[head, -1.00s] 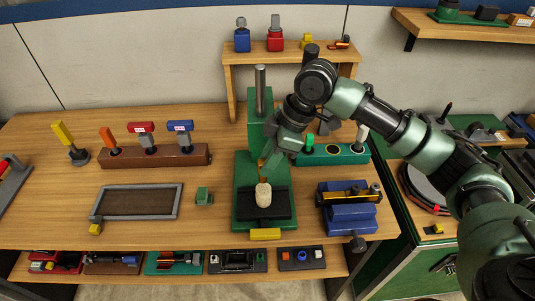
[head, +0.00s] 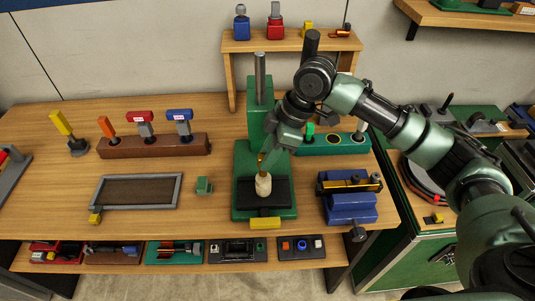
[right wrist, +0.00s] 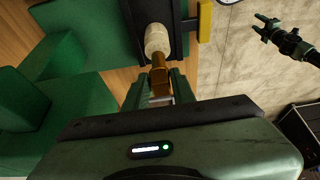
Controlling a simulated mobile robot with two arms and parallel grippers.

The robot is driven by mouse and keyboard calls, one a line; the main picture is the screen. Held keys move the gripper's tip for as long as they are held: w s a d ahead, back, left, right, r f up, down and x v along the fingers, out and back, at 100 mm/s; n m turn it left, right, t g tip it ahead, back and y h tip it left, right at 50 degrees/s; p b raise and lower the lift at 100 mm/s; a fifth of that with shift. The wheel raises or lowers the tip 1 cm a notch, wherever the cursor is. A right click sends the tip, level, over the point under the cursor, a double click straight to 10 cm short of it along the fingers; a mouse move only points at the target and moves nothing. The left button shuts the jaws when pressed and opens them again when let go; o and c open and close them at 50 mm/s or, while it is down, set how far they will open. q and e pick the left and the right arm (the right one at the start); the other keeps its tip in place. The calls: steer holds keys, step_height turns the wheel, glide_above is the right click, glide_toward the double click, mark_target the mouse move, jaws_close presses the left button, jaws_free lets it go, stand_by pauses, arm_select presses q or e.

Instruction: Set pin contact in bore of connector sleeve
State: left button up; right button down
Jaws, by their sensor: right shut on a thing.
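The connector sleeve (head: 263,185) is a cream cylinder standing on the black plate of a green press-like fixture. It also shows in the right wrist view (right wrist: 157,38). My right gripper (head: 268,158) is shut on the pin contact (right wrist: 159,78), a copper-coloured stepped pin. The pin points down at the sleeve's top end and looks in line with it. Its tip meets the sleeve's edge in the picture; I cannot tell whether it is in the bore, which is hidden. My left gripper (right wrist: 268,27) shows open and empty over the floor in the right wrist view.
The green fixture (head: 240,205) has an upright post (head: 260,78) behind the sleeve. A blue vise (head: 350,205) stands close on the right, and a green block with holes (head: 333,146) behind it. A small green block (head: 203,186) and an empty framed tray (head: 137,206) lie to the left.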

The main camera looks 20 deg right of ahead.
steer(key=shift+f, duration=0.95)
steer(key=shift+f, duration=0.1)
steer(key=shift+f+b, duration=0.6)
steer(key=shift+f, duration=0.8)
steer(key=c, duration=1.1)
jaws_free()
steer(key=p+v, duration=0.1)
steer(key=v, duration=0.3)
steer(key=a+p+v, duration=0.1)
steer(key=v, duration=0.2)
steer(key=p+v, duration=0.1)
steer(key=v, duration=0.3)
steer(key=shift+w+a+r+p, duration=0.15)
steer(key=shift+r+p, duration=0.15)
steer(key=shift+r, duration=0.3)
